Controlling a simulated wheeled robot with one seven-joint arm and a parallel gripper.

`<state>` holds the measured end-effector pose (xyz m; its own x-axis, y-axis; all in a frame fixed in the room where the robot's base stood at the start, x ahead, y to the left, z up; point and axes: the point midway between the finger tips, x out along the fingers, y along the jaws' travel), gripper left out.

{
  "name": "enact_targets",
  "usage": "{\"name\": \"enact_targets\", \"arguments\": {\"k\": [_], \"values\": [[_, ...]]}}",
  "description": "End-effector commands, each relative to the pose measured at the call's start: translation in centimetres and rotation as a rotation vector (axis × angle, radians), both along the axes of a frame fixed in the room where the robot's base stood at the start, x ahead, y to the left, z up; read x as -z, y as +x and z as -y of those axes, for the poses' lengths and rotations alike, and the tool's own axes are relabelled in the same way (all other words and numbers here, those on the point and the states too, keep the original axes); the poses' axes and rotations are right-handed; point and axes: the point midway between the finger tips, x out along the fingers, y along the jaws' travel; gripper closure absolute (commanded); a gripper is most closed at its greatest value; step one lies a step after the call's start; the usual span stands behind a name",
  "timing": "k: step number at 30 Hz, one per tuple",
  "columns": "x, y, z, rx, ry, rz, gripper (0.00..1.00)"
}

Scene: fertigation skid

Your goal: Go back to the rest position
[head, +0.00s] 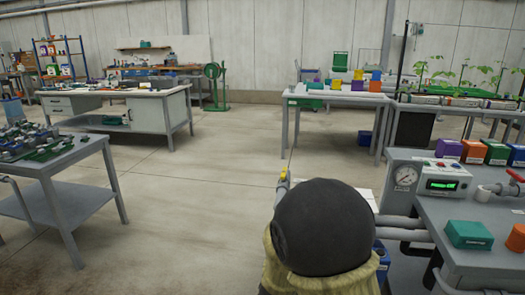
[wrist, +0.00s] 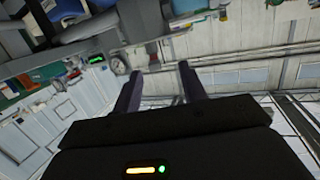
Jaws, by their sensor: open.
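My gripper (wrist: 158,82) shows in the wrist view with its two dark fingers spread apart. Nothing is between the fingers. The wrist view is tilted, and the skid's panel with its round gauge (wrist: 118,66) and lit green display (wrist: 96,59) lies beyond the fingers at the upper left. In the head view, part of my arm, a dark rounded joint and a tan cover, fills the lower middle. My gripper cannot be made out there. The skid bench (head: 480,262) stands to the right of my arm.
The skid panel's gauge (head: 405,176) and red-handled valve (head: 512,178) are at the right. A green box (head: 469,235) sits on that bench. Grey pipes (head: 400,222) run close beside my arm. A grey table (head: 60,162) stands at the left. The floor between is clear.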

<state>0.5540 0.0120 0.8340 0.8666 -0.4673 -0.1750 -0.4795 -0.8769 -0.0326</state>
Motion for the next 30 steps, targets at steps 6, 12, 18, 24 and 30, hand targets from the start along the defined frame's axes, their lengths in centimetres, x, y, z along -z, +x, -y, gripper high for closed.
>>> {"name": "enact_targets", "arguments": {"k": [6, 12, 18, 24, 30], "values": [[2.7, -1.3, -1.0, -0.177, 0.162, -0.232, 0.58], [4.9, -4.9, -2.0, -0.324, 0.253, -0.471, 0.58], [6.5, -10.3, -1.9, -0.424, 0.29, -0.729, 0.58], [7.4, -15.5, -0.6, -0.459, 0.288, -0.943, 0.58], [7.6, -19.8, 0.9, -0.459, 0.27, -1.11, 0.58]]}}
